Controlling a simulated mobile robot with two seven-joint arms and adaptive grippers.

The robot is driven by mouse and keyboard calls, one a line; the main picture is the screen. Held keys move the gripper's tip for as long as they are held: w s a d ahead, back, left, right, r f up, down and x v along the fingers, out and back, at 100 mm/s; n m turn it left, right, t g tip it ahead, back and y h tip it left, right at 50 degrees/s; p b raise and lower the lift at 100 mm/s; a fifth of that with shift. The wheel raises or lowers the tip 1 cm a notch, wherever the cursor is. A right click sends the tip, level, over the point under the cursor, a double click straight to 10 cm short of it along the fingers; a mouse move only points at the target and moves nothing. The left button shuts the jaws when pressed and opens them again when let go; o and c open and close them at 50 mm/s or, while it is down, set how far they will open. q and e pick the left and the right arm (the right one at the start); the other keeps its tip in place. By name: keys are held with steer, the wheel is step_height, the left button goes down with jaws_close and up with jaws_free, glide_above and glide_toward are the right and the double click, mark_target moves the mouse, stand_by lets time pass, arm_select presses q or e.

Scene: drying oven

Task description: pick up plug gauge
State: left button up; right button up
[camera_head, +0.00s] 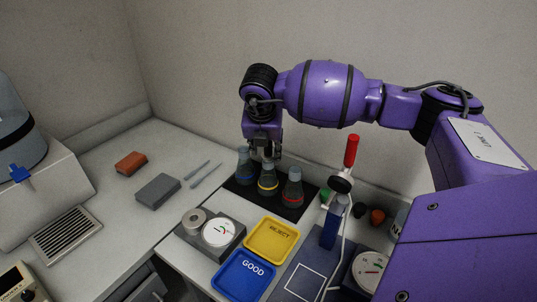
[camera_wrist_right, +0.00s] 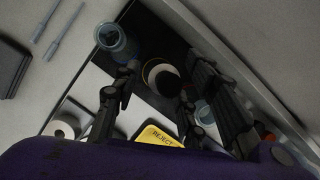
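I cannot tell for sure which thing is the plug gauge. A tool with a red upper end (camera_head: 351,150) and a dark round part below stands upright behind the trays, near a blue block (camera_head: 329,232). Two slim grey rods (camera_head: 206,175) lie on the left bench. My right gripper (camera_head: 268,158) points down over the middle, yellow-banded flask (camera_head: 268,182). In the right wrist view its fingers (camera_wrist_right: 165,78) are spread, with a round flask top (camera_wrist_right: 160,72) showing between them. I see no gauge in them. My left gripper is out of view.
Blue-banded (camera_head: 244,168) and red-banded (camera_head: 292,190) flasks flank the middle one on a dark mat. A yellow REJECT tray (camera_head: 271,240), a blue GOOD tray (camera_head: 244,275) and a dial gauge (camera_head: 218,232) stand in front. A white cable hangs near the red-ended tool.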

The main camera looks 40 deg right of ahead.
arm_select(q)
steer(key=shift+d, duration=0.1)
arm_select(e)
steer(key=shift+c, duration=0.5)
jaws_close()
steer(key=shift+r, duration=0.6)
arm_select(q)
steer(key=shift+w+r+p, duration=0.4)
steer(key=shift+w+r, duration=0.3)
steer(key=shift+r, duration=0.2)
arm_select(e)
steer(key=s+a+r, duration=0.3)
steer(key=a+r, duration=0.3)
steer(key=r, duration=0.1)
steer(key=s+a+r, duration=0.4)
steer(key=a+r, duration=0.2)
steer(key=r, duration=0.2)
steer(key=shift+r, duration=0.15)
